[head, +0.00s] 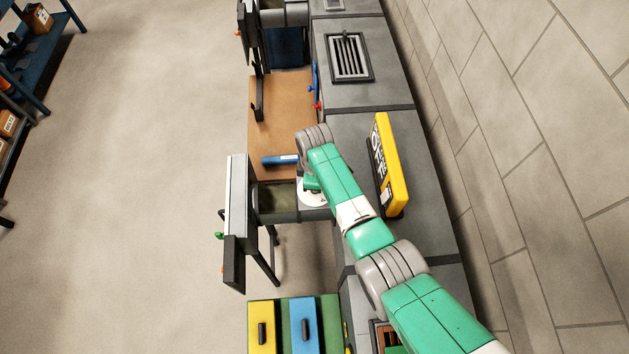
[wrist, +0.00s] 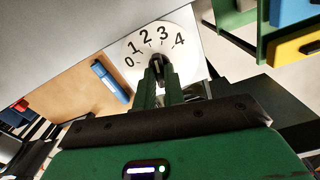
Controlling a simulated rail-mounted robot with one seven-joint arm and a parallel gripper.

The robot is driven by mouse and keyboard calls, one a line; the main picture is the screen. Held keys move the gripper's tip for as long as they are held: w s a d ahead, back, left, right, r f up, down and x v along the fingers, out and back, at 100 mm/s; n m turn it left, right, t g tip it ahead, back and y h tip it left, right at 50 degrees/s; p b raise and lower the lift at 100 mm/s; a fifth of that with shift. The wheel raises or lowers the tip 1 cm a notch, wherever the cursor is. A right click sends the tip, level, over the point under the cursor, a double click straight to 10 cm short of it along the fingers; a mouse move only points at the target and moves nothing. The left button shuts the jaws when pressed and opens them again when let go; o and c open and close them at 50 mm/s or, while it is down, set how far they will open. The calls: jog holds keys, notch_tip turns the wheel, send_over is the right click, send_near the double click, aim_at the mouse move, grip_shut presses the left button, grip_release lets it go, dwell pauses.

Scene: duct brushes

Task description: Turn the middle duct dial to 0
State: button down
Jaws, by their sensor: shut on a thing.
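The white duct dial (wrist: 190,57) fills the upper middle of the wrist view, with the numbers 0 to 4 printed in an arc. Its dark knob (wrist: 160,63) stands at the dial's centre, below the 2 and 3. My gripper (wrist: 161,84) is shut on the knob, with one green finger on each side. The knob's pointer mark is hard to make out, so I cannot tell which number it is set to. In the head view, the white dial (head: 315,201) shows partly beneath my gripper (head: 311,184), and my arm hides the rest.
A blue-handled object (wrist: 110,81) lies on the brown board beside the dial; it also shows in the head view (head: 281,160). A yellow panel (head: 387,158) stands right of my arm. Yellow (head: 262,328) and blue (head: 303,325) drawers are below. The left floor is open.

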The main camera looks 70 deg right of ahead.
jog(key=n, duration=1.4)
jog(key=shift+s+p, duration=0.1)
jog(key=shift+p, duration=0.2)
dwell(0.5)
jog(key=c, duration=1.5)
grip_release()
notch_tip(320, 180, up, 8)
jog(key=shift+f+p, duration=0.1)
jog(key=shift+p, duration=0.45)
